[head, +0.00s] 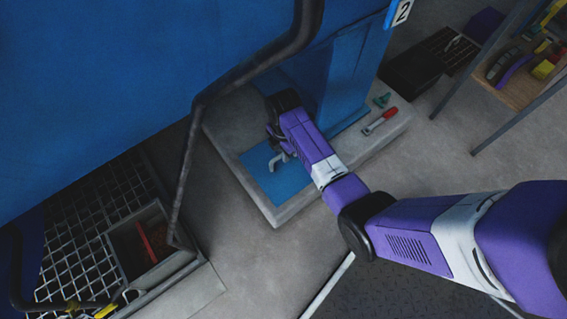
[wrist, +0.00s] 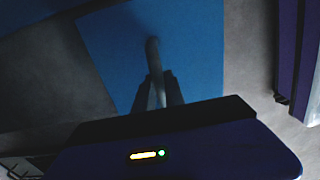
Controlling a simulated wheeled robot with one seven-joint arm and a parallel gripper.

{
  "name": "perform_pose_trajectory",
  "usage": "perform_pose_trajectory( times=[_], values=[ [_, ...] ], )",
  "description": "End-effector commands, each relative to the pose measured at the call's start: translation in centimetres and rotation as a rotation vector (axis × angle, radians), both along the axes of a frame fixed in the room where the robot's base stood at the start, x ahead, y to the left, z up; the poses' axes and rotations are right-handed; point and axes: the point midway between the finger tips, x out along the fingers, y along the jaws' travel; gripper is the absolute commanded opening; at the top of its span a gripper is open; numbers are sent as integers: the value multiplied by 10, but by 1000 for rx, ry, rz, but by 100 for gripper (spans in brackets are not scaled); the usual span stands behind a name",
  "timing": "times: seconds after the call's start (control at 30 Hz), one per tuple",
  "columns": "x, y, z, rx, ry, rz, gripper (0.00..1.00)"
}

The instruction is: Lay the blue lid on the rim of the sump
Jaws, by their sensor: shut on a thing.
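The blue lid (head: 262,170) is a flat plate with a grey bent handle (head: 279,161), over the near corner of a pale concrete plinth. My gripper (head: 277,140) is at the lid and shut on its handle. In the wrist view the blue lid (wrist: 195,60) fills the upper middle, and the handle (wrist: 153,58) stands between the dark fingers of my gripper (wrist: 157,92). I cannot tell whether the lid touches the plinth. The sump (head: 118,223) is a rectangular opening at the lower left, uncovered, with a red bar (head: 147,243) and brown matter inside.
A dark bent pipe (head: 190,150) runs down between lid and sump. A metal grating (head: 85,220) lies left of the sump. A red-handled tool (head: 382,119) lies on the plinth (head: 285,213). The blue vessel (head: 110,70) overhangs the upper left.

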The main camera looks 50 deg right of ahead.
Motion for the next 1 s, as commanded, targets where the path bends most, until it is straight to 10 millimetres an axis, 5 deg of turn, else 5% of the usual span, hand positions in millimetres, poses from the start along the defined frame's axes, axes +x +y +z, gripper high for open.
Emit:
perform_pose_trajectory(
  times=[0.5,0.97,1.0],
  values=[
    [1,0,-53,0,-2,0,0],
    [2,-1,-59,-1,-3,-1,0],
    [0,0,-60,0,0,-1,20]
  ],
)
